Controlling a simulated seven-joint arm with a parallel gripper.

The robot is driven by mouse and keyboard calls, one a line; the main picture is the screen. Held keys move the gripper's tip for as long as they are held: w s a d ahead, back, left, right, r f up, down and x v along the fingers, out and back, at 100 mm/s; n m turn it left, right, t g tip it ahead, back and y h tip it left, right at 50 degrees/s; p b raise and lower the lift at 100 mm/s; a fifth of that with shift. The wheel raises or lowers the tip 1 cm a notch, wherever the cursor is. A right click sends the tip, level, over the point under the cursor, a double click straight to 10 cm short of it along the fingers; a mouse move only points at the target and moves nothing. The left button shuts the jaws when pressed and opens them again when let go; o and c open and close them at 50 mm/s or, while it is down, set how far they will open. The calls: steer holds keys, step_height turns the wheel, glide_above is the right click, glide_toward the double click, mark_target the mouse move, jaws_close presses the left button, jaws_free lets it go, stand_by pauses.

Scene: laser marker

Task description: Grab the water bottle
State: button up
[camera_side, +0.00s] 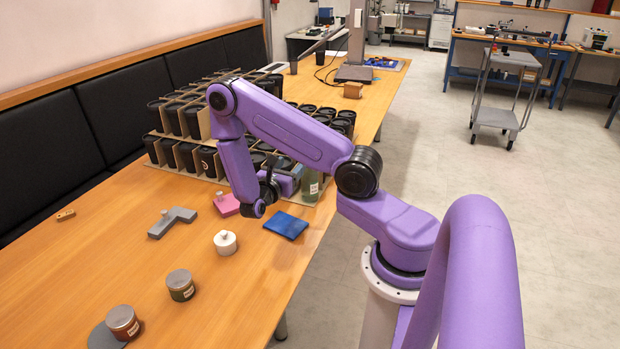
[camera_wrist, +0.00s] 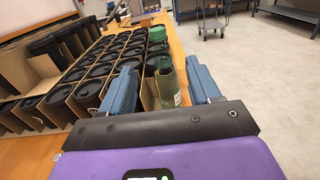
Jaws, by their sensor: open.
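The water bottle is a green bottle with a white label. It stands upright at the table's right edge in the side view (camera_side: 311,188), partly behind my arm. In the wrist view the bottle (camera_wrist: 166,88) shows between my two blue fingers, with clear gaps on both sides. My gripper (camera_wrist: 160,66) is open and empty, pointing toward the bottle. In the side view my gripper (camera_side: 287,183) is at the bottle's left, largely hidden by my wrist. I cannot tell how deep the bottle sits between the fingers.
Cardboard-divided boxes of black cups (camera_side: 180,155) fill the table behind and left of my gripper. A green lid-like thing (camera_wrist: 157,33) stands beyond the bottle. A blue pad (camera_side: 286,225), pink block (camera_side: 226,204), grey piece (camera_side: 172,222), white pot (camera_side: 225,242) and jars (camera_side: 180,285) lie nearer.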

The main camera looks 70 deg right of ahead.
steer(key=shift+d+f, duration=0.2)
steer(key=shift+d, duration=7.95)
jaws_close()
steer(key=shift+w+r, duration=0.1)
